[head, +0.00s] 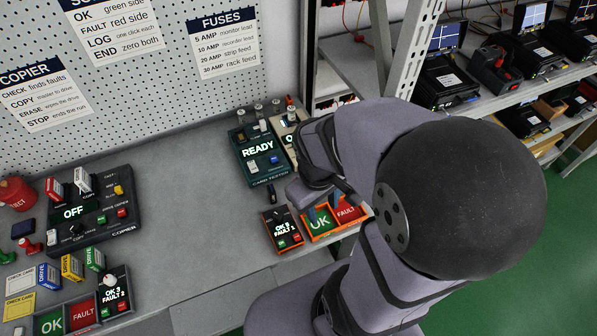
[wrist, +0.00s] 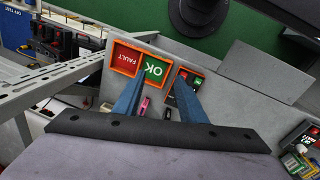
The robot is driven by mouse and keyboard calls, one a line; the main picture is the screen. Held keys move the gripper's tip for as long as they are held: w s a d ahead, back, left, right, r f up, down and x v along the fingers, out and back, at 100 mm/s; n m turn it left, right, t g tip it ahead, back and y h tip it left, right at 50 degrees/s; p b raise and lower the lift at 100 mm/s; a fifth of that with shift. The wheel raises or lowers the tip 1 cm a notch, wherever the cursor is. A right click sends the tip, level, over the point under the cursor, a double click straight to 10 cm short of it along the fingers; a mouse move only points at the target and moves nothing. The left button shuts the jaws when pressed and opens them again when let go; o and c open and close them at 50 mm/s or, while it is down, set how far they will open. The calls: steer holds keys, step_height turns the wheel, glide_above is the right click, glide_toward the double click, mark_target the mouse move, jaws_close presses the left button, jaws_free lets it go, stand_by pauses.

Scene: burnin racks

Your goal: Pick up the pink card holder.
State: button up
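A small pink thing (wrist: 144,106), likely the pink card holder, shows in the wrist view on the grey bench, between the fingers near the left one. Its lower part is hidden behind my gripper. I cannot make it out in the head view, where my arm covers that part of the bench. My gripper (wrist: 160,84) has its two blue fingers well apart, with nothing held between them. In the head view my gripper (head: 326,202) is over the bench beside the orange-rimmed tray, partly hidden by my wrist.
The orange tray (head: 319,237) has a green OK and a red FAULT section. A small counter box (head: 281,229) stands left of it. The card tester (head: 256,152) is behind, and the copier (head: 100,211) is far left. A metal rack post (head: 413,45) rises at the right.

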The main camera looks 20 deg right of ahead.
steer(key=a+r+m+y+p, duration=0.1)
steer(key=a+r+m+p, duration=0.1)
steer(key=a+r+p, duration=0.3)
steer(key=w+d+f+t+b, duration=0.4)
steer(key=w+f+b, duration=0.9)
steer(key=b, duration=1.3)
steer(key=shift+w+d+f+m+y, duration=0.35)
steer(key=shift+w+d, duration=0.4)
steer(key=shift+d, duration=0.95)
steer(key=shift+a+x, duration=0.2)
steer(key=shift+x, duration=3.5)
steer(key=shift+r, duration=0.1)
jaws_close()
